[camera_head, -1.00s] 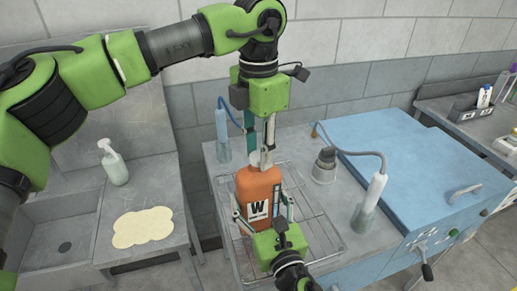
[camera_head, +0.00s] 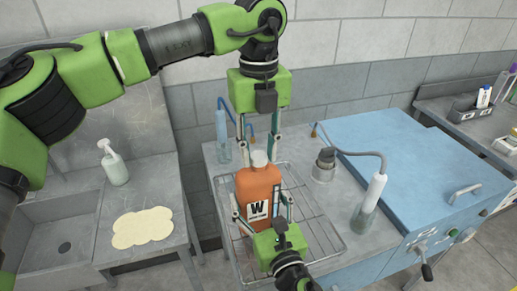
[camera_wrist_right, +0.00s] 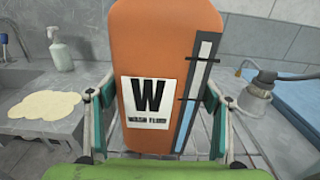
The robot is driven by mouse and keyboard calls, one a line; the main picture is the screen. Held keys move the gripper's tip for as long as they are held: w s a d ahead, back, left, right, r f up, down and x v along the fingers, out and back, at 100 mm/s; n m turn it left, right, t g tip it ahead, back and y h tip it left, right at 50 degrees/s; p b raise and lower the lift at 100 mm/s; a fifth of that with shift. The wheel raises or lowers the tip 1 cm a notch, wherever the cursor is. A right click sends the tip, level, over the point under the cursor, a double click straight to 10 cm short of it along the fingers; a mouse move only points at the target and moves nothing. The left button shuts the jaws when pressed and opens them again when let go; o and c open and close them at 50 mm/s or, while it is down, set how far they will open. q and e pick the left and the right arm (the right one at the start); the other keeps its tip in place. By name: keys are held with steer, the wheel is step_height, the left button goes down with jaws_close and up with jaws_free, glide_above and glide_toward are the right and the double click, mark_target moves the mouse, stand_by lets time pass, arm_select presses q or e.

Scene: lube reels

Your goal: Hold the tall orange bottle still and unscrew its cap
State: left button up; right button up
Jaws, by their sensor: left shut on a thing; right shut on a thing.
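The tall orange bottle (camera_head: 259,187) stands upright on the wire rack, its W "wash fluid" label (camera_wrist_right: 148,98) facing my right wrist camera. My right gripper (camera_head: 261,204) comes from the front, one finger on each side of the bottle's body, and is shut on it. The pale cap (camera_head: 259,158) sits on the bottle's neck. My left gripper (camera_head: 259,147) points down from above, its fingers on either side of the cap, and is shut on it. The cap is out of frame in the right wrist view. I cannot tell how far it is turned.
The wire rack (camera_head: 318,232) lies on a grey bench. A blue-lidded unit (camera_head: 415,155) stands at the right, with a hosed wand (camera_head: 372,195) before it. A round fitting (camera_head: 324,168) stands behind the rack's right side. A soap bottle (camera_head: 114,165) and a cream cloth (camera_head: 143,228) are left.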

mark_target(259, 155)
arm_select(q)
steer(key=shift+r, duration=0.1)
stand_by(0.3)
steer(key=shift+r, duration=1)
steer(key=shift+r, duration=2.05)
arm_select(e)
steer(key=o, duration=2.3)
